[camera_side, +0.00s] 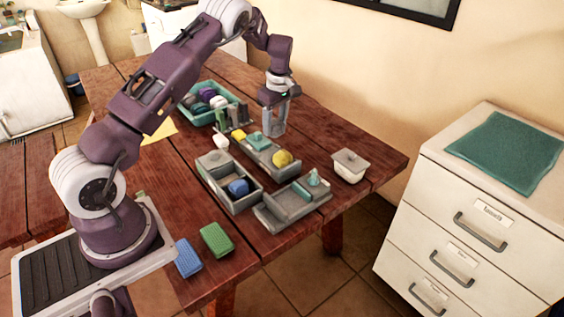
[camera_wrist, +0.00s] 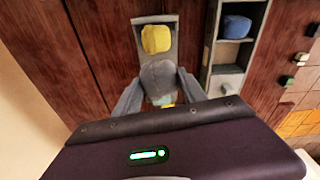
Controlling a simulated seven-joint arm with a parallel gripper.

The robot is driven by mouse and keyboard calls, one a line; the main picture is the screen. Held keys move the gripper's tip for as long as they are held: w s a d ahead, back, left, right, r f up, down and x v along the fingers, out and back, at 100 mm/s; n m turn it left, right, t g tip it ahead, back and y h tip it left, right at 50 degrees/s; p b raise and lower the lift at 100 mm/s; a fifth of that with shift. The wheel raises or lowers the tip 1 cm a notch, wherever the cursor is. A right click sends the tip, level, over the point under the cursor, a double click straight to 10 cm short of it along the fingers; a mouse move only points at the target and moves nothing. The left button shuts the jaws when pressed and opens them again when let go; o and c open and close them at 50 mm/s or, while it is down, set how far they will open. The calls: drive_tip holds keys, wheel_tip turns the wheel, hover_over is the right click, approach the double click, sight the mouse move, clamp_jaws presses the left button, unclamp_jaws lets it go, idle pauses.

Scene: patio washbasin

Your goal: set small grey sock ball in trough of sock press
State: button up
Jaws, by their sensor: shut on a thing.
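My gripper (camera_side: 272,130) is above the far part of a long grey trough unit (camera_side: 264,158). In the wrist view, its fingers (camera_wrist: 157,92) are shut on a rounded grey sock ball (camera_wrist: 158,76). The side view does not show the ball clearly. The trough unit holds a yellow ball (camera_side: 282,158) at its near end and a teal block (camera_side: 258,141) near its middle. The yellow ball shows just beyond the grey one in the wrist view (camera_wrist: 155,38). I cannot tell for certain which grey unit is the sock press.
A grey unit with a blue ball (camera_side: 238,187) stands to the left. Another grey unit (camera_side: 275,217) with a teal knobbed piece (camera_side: 314,178) lies nearer. A teal crate (camera_side: 188,113) holds several balls.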

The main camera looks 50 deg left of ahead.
drive_tip(key=s+d+n, duration=0.3)
drive_tip(key=d+n, duration=0.5)
drive_tip(key=d, duration=0.2)
drive_tip(key=n+g+h, duration=0.1)
drive_tip(key=n, duration=0.6)
hover_over(288, 204)
drive_tip(key=shift+w+f, duration=0.15)
drive_tip(key=shift+f, duration=2.65)
drive_tip(key=shift+w+f, duration=0.1)
drive_tip(key=shift+f, duration=2.65)
drive_tip(key=o, duration=1.4)
